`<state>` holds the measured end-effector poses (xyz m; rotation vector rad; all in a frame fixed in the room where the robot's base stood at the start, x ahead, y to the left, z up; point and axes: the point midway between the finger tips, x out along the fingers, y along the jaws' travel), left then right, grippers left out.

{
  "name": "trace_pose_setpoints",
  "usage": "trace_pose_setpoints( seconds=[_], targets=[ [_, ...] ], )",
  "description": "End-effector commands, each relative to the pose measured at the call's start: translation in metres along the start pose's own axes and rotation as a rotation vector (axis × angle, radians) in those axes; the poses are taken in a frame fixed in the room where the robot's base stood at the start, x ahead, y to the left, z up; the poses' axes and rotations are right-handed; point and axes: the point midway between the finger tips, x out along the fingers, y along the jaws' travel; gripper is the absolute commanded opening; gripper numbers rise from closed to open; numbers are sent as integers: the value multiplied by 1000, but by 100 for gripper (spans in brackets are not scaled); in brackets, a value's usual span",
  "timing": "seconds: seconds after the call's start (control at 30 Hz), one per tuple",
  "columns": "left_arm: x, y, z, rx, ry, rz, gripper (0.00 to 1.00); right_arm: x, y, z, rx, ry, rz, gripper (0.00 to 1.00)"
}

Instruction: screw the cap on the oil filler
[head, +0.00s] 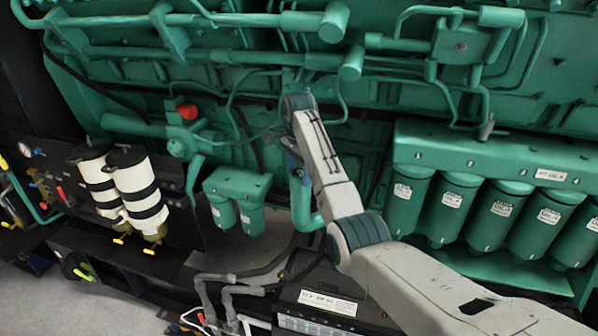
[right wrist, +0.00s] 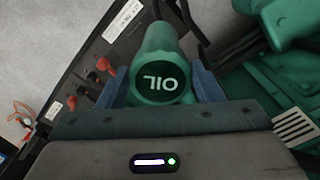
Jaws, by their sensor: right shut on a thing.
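The oil cap (right wrist: 159,84) has a dark round face marked OIL with a green rim, upside down in the right wrist view. My right gripper (right wrist: 161,90) has its blue fingers on both sides of it and is shut on it. The green oil filler pipe (head: 301,203) shows below my right gripper (head: 294,164) in the head view. In the right wrist view a green tube (right wrist: 158,40) lies in line with the cap, behind it. I cannot tell whether the cap is seated or where its threads are. My left gripper is not in view.
The green engine block fills the back. Green filters (head: 458,205) stand at the right, and a small green filter pair (head: 238,190) at the left. White canisters (head: 139,190) stand further left. A black battery (head: 330,303) and grey hoses (head: 240,280) lie below.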

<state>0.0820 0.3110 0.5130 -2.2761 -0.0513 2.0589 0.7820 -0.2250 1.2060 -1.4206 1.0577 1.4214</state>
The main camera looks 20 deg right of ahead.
Motion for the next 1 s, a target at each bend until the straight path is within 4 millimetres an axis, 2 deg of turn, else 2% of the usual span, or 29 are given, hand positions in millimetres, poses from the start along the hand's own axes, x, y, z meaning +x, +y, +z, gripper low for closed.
trace_pose_setpoints(
  seconds=[0.23,0.53,0.57,0.67,0.7,0.87,1.0],
  targets=[
    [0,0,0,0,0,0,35,-1,-2,0,275,0,-1,36],
    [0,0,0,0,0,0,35,-1,-2,0,322,0,-1,36],
    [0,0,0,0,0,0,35,-1,-2,0,322,0,-1,62],
    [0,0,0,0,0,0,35,-1,-2,0,322,0,-1,82],
    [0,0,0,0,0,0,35,-1,-2,0,321,0,-1,85],
    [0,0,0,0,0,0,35,0,-2,0,321,0,0,85],
    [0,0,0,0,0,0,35,0,-2,0,321,0,0,82]
  ],
)
